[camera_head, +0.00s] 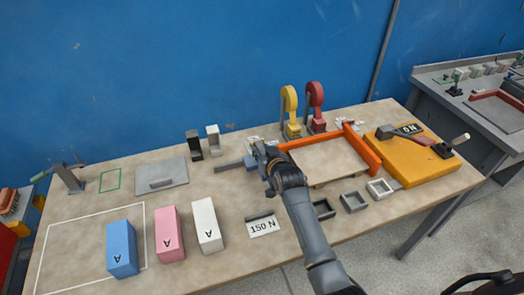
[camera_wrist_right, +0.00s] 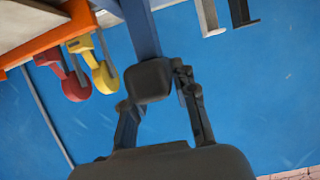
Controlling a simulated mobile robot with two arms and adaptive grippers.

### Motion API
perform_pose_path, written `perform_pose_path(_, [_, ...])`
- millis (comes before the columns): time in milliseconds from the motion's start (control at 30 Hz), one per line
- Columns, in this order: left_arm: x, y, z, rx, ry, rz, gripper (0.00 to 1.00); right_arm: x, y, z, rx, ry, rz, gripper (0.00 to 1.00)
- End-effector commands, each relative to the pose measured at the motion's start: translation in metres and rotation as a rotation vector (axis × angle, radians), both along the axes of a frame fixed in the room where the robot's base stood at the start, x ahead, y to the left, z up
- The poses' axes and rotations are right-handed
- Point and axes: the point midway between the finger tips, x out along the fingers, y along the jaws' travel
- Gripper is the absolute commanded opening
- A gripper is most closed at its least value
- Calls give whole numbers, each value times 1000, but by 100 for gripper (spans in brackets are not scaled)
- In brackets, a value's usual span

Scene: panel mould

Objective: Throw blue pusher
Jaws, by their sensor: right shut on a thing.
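My right gripper (camera_head: 284,172) reaches in from the bottom and is at the left edge of the orange mould frame (camera_head: 366,150). In the right wrist view my right gripper (camera_wrist_right: 150,82) is shut at the end of a blue bar, the blue pusher (camera_wrist_right: 141,25). In the head view only small bluish parts show around the gripper, so the pusher's outline there is unclear. My left gripper is not in view.
Yellow (camera_head: 289,108) and red (camera_head: 315,105) clamps stand behind the frame. A yellow base (camera_head: 415,165) with a lever is at right. Blue (camera_head: 121,248), pink (camera_head: 169,232) and white (camera_head: 206,224) blocks stand at front left. A "150 N" card (camera_head: 263,227) lies in front.

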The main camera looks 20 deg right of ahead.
Motion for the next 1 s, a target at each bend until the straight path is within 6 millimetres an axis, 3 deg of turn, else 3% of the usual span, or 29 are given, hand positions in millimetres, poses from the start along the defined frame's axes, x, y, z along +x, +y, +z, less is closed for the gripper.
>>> perform_pose_path(100, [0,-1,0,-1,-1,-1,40,0,4,0,7,-1,5,0])
perform_pose_path(133, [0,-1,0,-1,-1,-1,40,0,4,0,7,-1,5,30])
perform_pose_path(233, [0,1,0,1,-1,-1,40,0,4,0,7,0,4,50])
perform_pose_path(667, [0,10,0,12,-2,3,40,-6,1,1,4,1,2,51])
perform_pose_path(1000, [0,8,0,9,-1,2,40,-56,1,22,4,-1,3,51])
